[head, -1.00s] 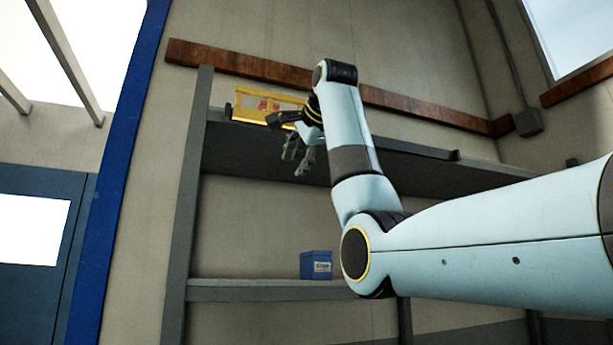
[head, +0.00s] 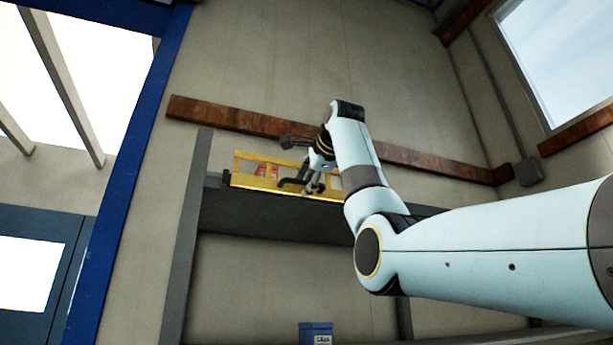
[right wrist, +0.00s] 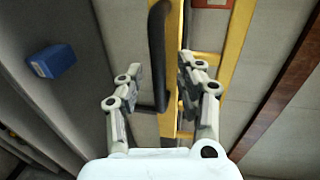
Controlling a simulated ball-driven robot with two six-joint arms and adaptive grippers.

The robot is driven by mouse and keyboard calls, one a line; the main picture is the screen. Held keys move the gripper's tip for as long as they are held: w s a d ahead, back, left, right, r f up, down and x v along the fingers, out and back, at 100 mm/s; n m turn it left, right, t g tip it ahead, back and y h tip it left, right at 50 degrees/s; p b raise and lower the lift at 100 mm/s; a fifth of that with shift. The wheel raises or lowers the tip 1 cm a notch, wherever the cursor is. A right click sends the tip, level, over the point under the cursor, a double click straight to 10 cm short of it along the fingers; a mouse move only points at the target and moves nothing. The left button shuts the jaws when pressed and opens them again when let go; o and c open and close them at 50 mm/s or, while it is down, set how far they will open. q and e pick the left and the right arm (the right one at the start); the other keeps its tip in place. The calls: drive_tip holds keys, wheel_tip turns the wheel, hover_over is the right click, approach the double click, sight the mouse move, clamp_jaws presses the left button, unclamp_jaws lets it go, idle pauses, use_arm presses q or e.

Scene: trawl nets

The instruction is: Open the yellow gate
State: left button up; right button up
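The yellow gate (head: 240,181) is a low barred frame along the front edge of the upper shelf. It looks shut in the head view. It has a black handle (head: 290,184), which also shows in the right wrist view (right wrist: 157,45). My right gripper (head: 314,184) is at the handle, in front of the gate. In the right wrist view its fingers (right wrist: 160,75) are spread apart on either side of the handle, with gaps visible. The gate's yellow frame (right wrist: 238,45) runs along the right of the handle there. My left gripper is not in view.
A red item (head: 266,171) sits behind the gate on the grey upper shelf (head: 260,212). A blue box (head: 315,333) stands on the lower shelf. A grey upright (head: 186,220) bounds the shelf on the left. A brown rail (head: 225,118) crosses the wall behind.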

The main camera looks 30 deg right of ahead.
drive_tip(key=shift+w+f, duration=0.15)
drive_tip(key=shift+w, duration=0.2)
drive_tip(key=c, duration=0.6)
clamp_jaws()
